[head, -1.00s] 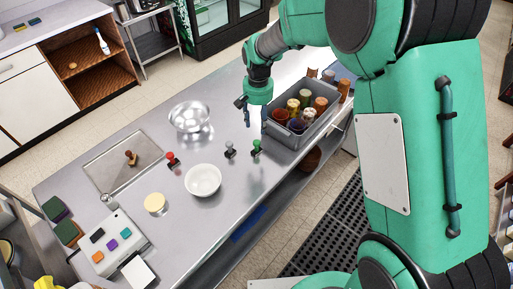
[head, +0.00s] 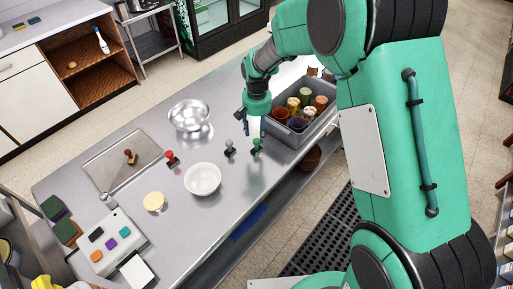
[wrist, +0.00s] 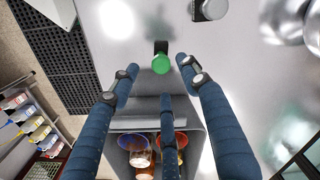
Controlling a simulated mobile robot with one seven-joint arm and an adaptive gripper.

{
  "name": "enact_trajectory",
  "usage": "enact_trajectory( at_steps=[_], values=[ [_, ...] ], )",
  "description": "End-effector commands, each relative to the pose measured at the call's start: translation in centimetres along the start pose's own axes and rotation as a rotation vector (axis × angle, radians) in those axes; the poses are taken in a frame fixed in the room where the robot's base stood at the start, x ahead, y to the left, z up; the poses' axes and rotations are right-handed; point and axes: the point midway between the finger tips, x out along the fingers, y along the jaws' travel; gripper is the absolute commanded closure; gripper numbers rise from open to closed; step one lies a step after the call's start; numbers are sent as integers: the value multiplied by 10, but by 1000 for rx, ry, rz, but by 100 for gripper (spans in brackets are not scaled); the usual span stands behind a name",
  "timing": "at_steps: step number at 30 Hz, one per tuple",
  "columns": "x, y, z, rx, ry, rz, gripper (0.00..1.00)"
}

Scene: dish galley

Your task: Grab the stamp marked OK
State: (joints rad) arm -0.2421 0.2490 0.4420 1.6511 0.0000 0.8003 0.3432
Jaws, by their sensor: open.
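My gripper (head: 255,129) is open and empty, above and close to the green-handled stamp. In the wrist view the green handle (wrist: 161,63) shows just ahead of and between my open fingertips (wrist: 157,75), not gripped. The grey-handled stamp (wrist: 210,10) is at that view's top edge.
A grey bin (head: 328,122) of coloured cups stands right beside my gripper, and its rim is near the fingers in the wrist view (wrist: 150,123). A white bowl (head: 203,179) and a metal bowl (head: 190,115) stand to the left.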

Motion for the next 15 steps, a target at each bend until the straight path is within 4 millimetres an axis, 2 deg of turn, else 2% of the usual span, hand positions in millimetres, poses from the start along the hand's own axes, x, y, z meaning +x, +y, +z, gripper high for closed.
enact_trajectory(
  at_steps=[1,6,15],
  values=[
    [10,0,1,0,-2,1,54],
    [27,0,0,0,0,0,54],
    [32,0,0,0,1,0,54]
  ],
)
